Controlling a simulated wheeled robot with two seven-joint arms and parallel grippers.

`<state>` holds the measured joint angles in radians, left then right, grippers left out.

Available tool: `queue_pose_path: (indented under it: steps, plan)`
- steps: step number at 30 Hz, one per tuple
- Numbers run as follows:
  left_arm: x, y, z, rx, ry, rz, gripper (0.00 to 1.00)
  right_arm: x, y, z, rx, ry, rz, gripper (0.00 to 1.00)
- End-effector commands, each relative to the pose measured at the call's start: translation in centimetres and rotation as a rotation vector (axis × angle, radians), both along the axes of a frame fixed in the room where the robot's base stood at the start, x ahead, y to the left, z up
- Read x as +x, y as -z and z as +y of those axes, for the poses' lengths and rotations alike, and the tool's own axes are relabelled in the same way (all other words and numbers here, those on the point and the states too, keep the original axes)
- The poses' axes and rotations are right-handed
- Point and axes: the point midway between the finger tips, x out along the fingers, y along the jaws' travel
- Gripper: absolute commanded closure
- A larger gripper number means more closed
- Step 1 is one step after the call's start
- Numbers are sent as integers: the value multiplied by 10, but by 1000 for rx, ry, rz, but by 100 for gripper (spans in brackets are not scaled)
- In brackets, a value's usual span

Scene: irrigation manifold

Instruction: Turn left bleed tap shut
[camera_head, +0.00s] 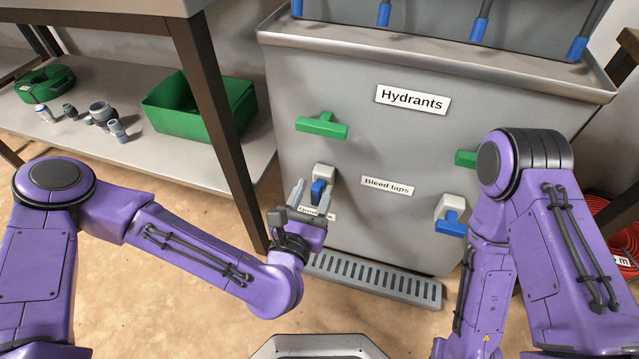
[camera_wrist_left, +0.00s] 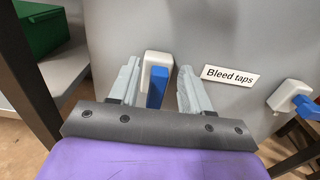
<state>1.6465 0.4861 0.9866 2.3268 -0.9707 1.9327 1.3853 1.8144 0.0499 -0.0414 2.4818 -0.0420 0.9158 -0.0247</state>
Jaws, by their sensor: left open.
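The left bleed tap has a white body (camera_head: 324,171) and a blue lever (camera_head: 317,191) on the front of the grey cabinet. In the left wrist view the white body (camera_wrist_left: 158,58) and the blue lever (camera_wrist_left: 156,88) lie between my fingers, the lever hanging roughly straight down. My left gripper (camera_head: 311,197) is open, one finger on each side of the lever, with a visible gap on both sides. It also shows in the left wrist view (camera_wrist_left: 158,72). My right arm comes in from the right, but its gripper is out of view.
The right bleed tap (camera_head: 450,217) has its blue lever turned sideways. A green hydrant handle (camera_head: 322,125) sits above the left tap. A slotted drain grate (camera_head: 375,279) lies below. A table leg (camera_head: 225,140) stands left of the cabinet, near a green bin (camera_head: 185,115).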

Motion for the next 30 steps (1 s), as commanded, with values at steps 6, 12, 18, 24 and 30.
queue_pose_path:
  steps: [6,12,18,24,30]
  plan:
    - [33,2,-10,2,-1,0,52,-8,8,0,23,-51,67,54]
    - [38,1,-13,2,1,3,52,-10,8,1,28,-62,84,54]
    - [38,1,-13,3,2,2,75,-10,7,1,28,-61,83,54]
    - [38,1,-13,4,2,3,100,-10,7,1,28,-61,83,54]
    - [38,1,-13,28,2,-5,100,-9,6,1,25,-55,74,54]
